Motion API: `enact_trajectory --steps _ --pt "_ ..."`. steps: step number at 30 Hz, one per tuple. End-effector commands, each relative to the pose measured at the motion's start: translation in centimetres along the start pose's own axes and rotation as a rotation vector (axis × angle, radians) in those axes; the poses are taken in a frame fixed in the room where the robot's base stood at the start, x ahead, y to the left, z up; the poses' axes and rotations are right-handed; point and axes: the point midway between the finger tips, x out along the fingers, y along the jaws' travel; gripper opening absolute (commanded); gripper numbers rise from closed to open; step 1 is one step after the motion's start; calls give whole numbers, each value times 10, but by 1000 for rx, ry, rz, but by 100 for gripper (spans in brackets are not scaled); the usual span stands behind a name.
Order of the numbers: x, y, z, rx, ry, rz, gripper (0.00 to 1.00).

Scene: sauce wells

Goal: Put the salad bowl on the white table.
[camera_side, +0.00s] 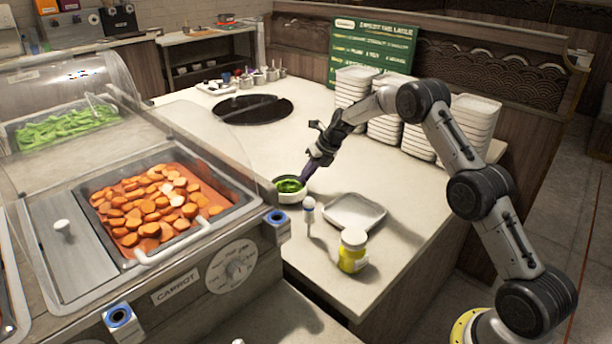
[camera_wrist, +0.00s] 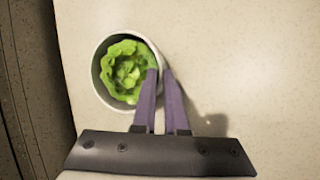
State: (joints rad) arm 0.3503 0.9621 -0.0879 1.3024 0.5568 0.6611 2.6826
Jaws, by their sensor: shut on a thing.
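The salad bowl (camera_side: 284,194) is a small white bowl with green leaves inside, near the left edge of the white table (camera_side: 330,256). In the wrist view the bowl (camera_wrist: 101,88) shows from above, with its rim between my gripper's fingertips (camera_wrist: 160,75). My gripper (camera_side: 304,180) is shut on the bowl's right rim. In the wrist view the bowl is over the pale tabletop (camera_wrist: 240,60). I cannot tell whether its base touches the table or is slightly above it.
A white tray (camera_side: 355,213), a yellow jar (camera_side: 352,252) and a blue-topped bottle (camera_side: 309,210) stand close by on the right. The carrot counter (camera_side: 232,268) borders the left. Stacked white trays (camera_side: 352,90) and a dark round opening (camera_side: 252,109) are farther back.

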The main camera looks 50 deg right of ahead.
Motion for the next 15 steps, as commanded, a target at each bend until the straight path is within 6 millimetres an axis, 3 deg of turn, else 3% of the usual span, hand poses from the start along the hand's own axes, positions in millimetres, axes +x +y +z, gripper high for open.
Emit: enact_trajectory --steps 4,5,9,15 --pt "1 0 0 0 -2 0 0" --pt "2 -1 -1 0 0 0 14" --pt "2 -1 -1 0 0 0 39" --pt "2 0 -1 0 0 0 40"
